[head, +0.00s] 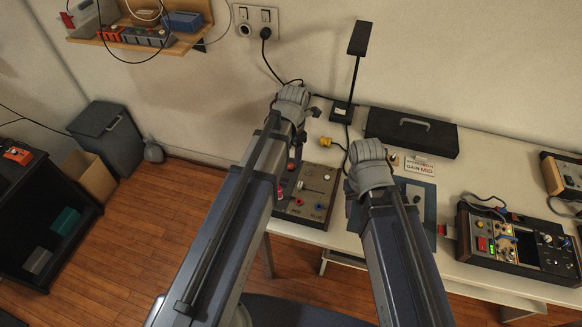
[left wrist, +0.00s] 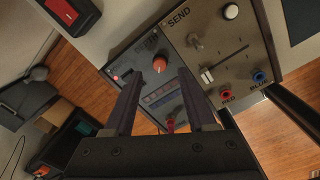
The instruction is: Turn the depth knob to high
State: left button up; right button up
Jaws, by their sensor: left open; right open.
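In the left wrist view, an orange-red knob (left wrist: 159,64) stands on a dark panel (left wrist: 135,52), with a small red light to its left. I cannot read a depth label or the knob's setting. My left gripper (left wrist: 160,82) is open, its fingertips on either side of the knob in this view; contact cannot be told. In the head view, the left gripper (head: 291,172) is partly hidden by its arm at the left edge of the grey control box (head: 318,186). My right gripper (head: 350,206) is mostly hidden behind its arm, over the table.
Beside the knob's panel is a grey panel marked SEND (left wrist: 215,48), with a slider and red and blue jacks. A GAIN MID card (head: 419,168), a black case (head: 411,133), a lamp (head: 356,60) and another control box (head: 511,245) stand on the table (head: 345,240).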

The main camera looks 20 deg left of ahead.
aim_at(291, 166)
pick_arm(q)
notch_tip(291, 166, down, 4)
jog(key=b, duration=0.3)
jog(key=shift+f, duration=0.1)
pick_arm(e)
notch_tip(291, 166, down, 4)
jog(key=shift+f, duration=0.1)
pick_arm(q)
grip_shut()
